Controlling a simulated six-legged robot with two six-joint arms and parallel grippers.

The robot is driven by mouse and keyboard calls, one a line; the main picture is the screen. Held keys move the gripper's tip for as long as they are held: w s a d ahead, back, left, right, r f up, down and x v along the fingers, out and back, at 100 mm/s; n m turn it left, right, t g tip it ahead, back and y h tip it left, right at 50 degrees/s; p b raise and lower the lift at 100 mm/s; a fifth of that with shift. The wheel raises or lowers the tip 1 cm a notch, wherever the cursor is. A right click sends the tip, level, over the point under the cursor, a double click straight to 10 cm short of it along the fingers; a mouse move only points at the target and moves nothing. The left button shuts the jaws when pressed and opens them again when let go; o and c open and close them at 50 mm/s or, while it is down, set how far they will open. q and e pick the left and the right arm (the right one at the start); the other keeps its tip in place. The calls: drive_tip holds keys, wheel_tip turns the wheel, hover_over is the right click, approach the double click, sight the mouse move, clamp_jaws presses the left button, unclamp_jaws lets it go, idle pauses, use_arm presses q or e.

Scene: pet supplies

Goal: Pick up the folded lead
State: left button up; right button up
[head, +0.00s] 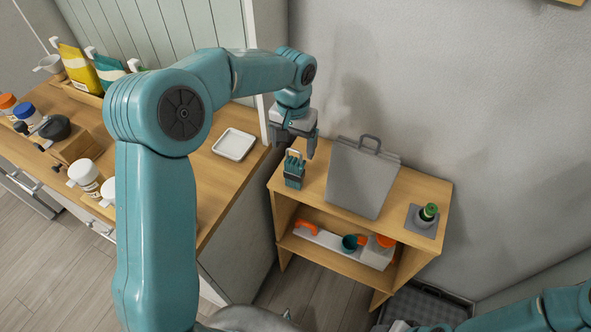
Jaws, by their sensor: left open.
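The folded lead appears to be the small teal bundle with a pale loop at its top (294,172). It stands upright on the top of the small wooden shelf unit (393,192), near its left end. My left gripper (296,148) is open, pointing down just above the bundle, its fingers close to the loop. I cannot tell whether they touch it. My right arm comes in at the bottom right. Its gripper (410,326) seems to show only in part at the bottom edge, and its jaws cannot be made out.
A grey upright panel with a handle (360,180) stands just right of the bundle. A green-topped bottle (428,213) is at the shelf's right end. Orange and teal items sit on the lower shelf. A white tray (234,145) lies on the left counter. A wall stands behind.

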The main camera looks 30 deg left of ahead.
sight(294, 161)
use_arm(q)
drive_tip(key=shift+f, duration=0.3)
drive_tip(key=shift+s+f, duration=0.2)
drive_tip(key=f, duration=0.1)
drive_tip(key=f+p, duration=0.1)
drive_tip(key=f, duration=0.1)
drive_tip(key=f+p, duration=0.1)
drive_tip(key=shift+w+f, duration=0.35)
drive_tip(key=shift+f, duration=0.15)
drive_tip(key=shift+s, duration=0.2)
drive_tip(key=shift+d, duration=0.1)
drive_tip(key=shift+c, duration=0.6)
drive_tip(key=shift+w, duration=0.1)
drive_tip(key=c, duration=1.4)
drive_tip(key=shift+c, duration=0.2)
